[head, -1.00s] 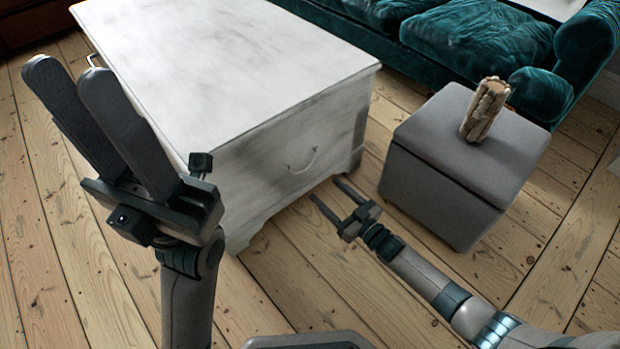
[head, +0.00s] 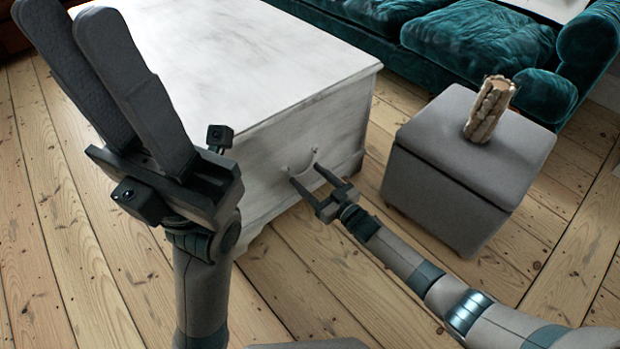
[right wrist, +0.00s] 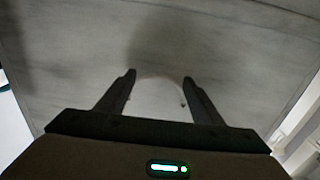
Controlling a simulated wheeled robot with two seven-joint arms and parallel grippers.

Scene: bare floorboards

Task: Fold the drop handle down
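The drop handle (head: 304,170) is a small pale arc on the end face of the white chest (head: 262,75). In the right wrist view the handle (right wrist: 161,78) shows as a thin pale curve between the fingertips. How far it is raised from the face is hard to tell. My right gripper (head: 305,174) is open, its two fingers pointing at the face, one on each side of the handle. Whether they touch it cannot be told. My left gripper (head: 75,20) is open and empty, held high at the left, in front of the chest's long side.
A green velvet sofa (head: 480,45) is behind. Bare floorboards (head: 290,275) lie open in front of the chest.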

